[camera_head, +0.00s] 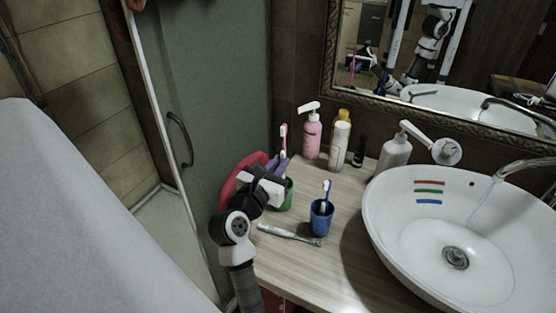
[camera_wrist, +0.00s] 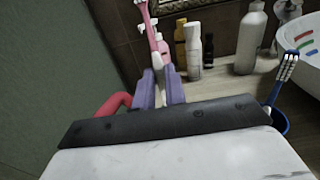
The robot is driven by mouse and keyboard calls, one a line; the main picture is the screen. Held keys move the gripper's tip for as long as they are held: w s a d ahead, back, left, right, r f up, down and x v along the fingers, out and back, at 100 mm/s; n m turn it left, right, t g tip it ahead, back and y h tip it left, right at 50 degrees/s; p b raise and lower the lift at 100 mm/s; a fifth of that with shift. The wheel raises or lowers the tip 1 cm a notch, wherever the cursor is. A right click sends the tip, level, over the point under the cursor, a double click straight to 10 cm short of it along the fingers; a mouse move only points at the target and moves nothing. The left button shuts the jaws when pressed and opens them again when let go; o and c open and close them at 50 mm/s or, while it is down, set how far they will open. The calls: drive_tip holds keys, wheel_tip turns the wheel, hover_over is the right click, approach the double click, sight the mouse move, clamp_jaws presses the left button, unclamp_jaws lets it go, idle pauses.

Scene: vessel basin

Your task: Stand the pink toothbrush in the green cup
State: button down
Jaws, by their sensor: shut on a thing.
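The pink toothbrush (camera_head: 283,137) stands nearly upright, bristles up, with its handle between the fingers of my gripper (camera_head: 279,165). In the wrist view the toothbrush (camera_wrist: 153,32) rises between the two purple fingers (camera_wrist: 160,88), which are shut on it. The green cup (camera_head: 288,194) stands on the counter just below and behind my gripper, partly covered by it. The toothbrush's lower end is hidden, so I cannot tell whether it is inside the cup. The green cup does not show in the wrist view.
A blue cup (camera_head: 321,220) with a blue toothbrush (camera_head: 326,190) stands to the right. Another toothbrush (camera_head: 290,235) lies on the counter in front. A red curved object (camera_head: 229,188) is behind my gripper. Bottles, including a pink pump bottle (camera_head: 312,135), line the back; the basin (camera_head: 398,245) is right.

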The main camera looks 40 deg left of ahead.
drive_tip(key=shift+f+b, duration=1.45)
drive_tip(key=shift+f, duration=1.25)
drive_tip(key=c, duration=1.4)
unclamp_jaws()
drive_tip(key=shift+o, duration=0.2)
drive_tip(key=b+v, duration=0.4)
drive_tip(key=v, duration=0.9)
drive_tip(key=shift+s, duration=0.4)
